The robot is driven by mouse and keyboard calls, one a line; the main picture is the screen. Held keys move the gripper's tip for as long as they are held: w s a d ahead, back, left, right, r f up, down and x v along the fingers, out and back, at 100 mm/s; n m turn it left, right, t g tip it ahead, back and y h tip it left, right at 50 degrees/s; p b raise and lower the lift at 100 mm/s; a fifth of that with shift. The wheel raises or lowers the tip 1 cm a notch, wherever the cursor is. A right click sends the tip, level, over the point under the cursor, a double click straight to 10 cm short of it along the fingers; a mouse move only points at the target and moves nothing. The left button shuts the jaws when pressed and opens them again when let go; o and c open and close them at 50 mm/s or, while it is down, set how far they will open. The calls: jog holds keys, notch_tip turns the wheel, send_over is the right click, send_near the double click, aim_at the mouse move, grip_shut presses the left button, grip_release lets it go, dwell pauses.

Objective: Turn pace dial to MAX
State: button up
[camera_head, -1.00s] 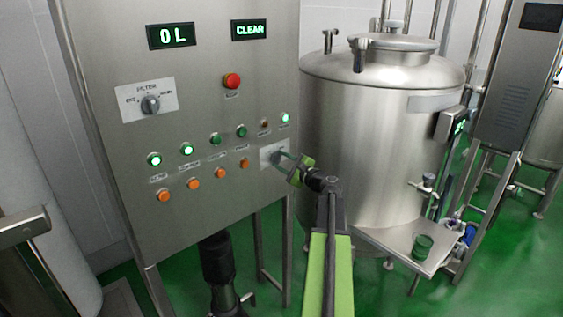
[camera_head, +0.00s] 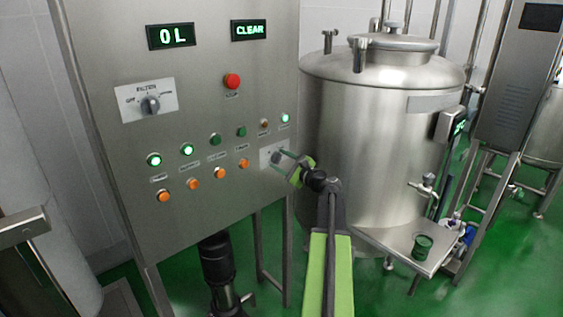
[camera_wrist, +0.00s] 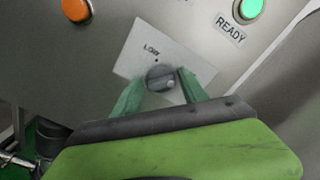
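The pace dial (camera_head: 277,157) is a small dark grey knob on a pale plate at the lower right of the steel control panel (camera_head: 120,55). In the wrist view the dial (camera_wrist: 159,77) shows up close, with "LOW" printed at the upper left of it; no MAX mark can be read. My gripper (camera_head: 281,161) is at the dial, with its green fingers spread. In the wrist view my gripper (camera_wrist: 158,88) has one finger on each side of the knob. A gap shows by the left finger; the right finger is very near the knob, and contact cannot be told.
A lit green READY lamp (camera_wrist: 249,9) and an orange button (camera_wrist: 76,9) are close to the dial. A filter selector (camera_head: 150,105), a red stop button (camera_head: 232,81) and displays reading "0 L" and "CLEAR" are higher up. A steel tank (camera_head: 385,130) stands right of the panel.

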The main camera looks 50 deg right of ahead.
jog(key=shift+o, duration=0.6)
jog(key=s+a, duration=0.1)
jog(key=s, duration=1.6)
jog(key=shift+s, duration=0.2)
jog(key=shift+a, duration=0.1)
